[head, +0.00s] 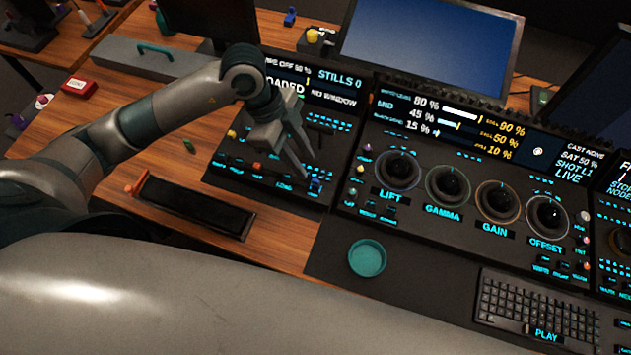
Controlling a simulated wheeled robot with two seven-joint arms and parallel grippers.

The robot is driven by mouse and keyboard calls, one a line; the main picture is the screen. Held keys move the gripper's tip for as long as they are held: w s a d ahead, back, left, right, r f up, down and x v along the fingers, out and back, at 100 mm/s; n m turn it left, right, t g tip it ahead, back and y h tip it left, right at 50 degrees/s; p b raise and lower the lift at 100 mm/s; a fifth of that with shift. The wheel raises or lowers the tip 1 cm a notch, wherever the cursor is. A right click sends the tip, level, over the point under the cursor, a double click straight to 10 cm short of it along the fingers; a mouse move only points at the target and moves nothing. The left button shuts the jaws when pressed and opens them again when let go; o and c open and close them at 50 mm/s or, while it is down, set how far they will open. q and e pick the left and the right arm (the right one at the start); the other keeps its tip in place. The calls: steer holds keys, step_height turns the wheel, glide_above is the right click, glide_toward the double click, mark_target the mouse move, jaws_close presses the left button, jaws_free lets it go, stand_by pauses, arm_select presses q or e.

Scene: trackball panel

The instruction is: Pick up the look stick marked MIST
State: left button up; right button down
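I cannot read MIST on any piece, so I cannot tell which one is the look stick. Small coloured pieces show around the left panel (222,172): a yellow one (231,134), an orange one (257,167) and a blue one (315,186). A green piece (189,146) lies on the wood to its left. My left gripper (291,164) hangs over this panel, fingers pointing down and apart, with nothing seen between them. It hides part of the panel and its screen. My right gripper is out of view.
A black tray (244,228) with an orange end lies left of a teal round dish (367,258). Several trackballs sit in the centre panel (418,222), with a keyboard (535,308) below. Monitors (430,45) stand behind. A red box (79,88) lies at the far left.

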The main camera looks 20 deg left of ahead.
mark_target(315, 180)
arm_select(q)
steer(key=shift+x, duration=1.7)
steer(key=shift+s+d+f+p, duration=0.15)
steer(key=shift+d+f+p, duration=0.1)
steer(key=shift+f+p, duration=0.35)
steer(key=p+x, duration=0.1)
steer(key=x, duration=0.1)
steer(key=shift+s+d+f, duration=0.1)
steer(key=shift+d+f, duration=0.15)
steer(key=shift+f, duration=0.05)
steer(key=shift+d+f, duration=0.15)
steer(key=shift+f, duration=0.35)
jaws_close()
